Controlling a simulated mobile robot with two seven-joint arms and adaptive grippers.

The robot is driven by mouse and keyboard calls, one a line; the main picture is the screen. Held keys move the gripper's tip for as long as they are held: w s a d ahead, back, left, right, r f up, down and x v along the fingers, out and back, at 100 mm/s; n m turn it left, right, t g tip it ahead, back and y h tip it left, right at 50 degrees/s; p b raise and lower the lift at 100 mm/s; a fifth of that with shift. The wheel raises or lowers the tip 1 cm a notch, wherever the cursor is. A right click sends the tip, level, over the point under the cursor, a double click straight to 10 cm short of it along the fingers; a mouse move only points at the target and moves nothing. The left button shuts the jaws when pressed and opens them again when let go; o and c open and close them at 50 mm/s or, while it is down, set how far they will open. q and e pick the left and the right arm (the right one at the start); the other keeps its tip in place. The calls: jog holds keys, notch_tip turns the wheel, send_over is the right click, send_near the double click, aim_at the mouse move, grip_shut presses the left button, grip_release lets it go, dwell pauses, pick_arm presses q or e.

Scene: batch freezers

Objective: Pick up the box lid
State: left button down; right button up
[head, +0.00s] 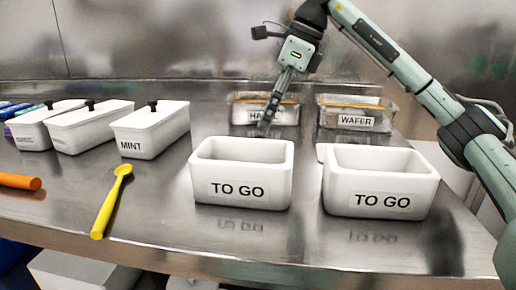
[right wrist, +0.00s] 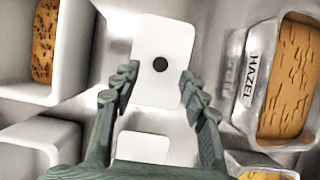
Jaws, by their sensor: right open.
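A white rectangular lid (right wrist: 160,38) with a round black knob (right wrist: 160,65) lies flat on the steel counter in the right wrist view. My right gripper is open above it in the right wrist view (right wrist: 159,92), with its two fingers apart on either side of the lid's near part and nothing between them. In the head view my right gripper (head: 268,122) points down behind the left TO GO box (head: 240,171). A second white flat piece, perhaps another lid (right wrist: 143,147), lies lower in the right wrist view. My left gripper is not in view.
The right TO GO box (head: 380,182) stands beside the left one. HAZEL (right wrist: 251,72) and WAFER (head: 356,122) containers stand behind. Knobbed white boxes, including MINT (head: 150,135), stand at left. A yellow spoon (head: 110,203) and an orange handle (head: 20,181) lie in front.

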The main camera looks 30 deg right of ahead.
aim_at(259, 137)
jog(key=x, duration=0.3)
jog(key=shift+f, duration=0.45)
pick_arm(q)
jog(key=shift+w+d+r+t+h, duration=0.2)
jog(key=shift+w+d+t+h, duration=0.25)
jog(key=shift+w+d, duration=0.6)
pick_arm(e)
jog(key=shift+w+a+f, duration=0.1)
jog(key=shift+w+f, duration=0.05)
jog(key=shift+f, duration=0.25)
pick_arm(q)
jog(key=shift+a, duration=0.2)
pick_arm(e)
grip_shut()
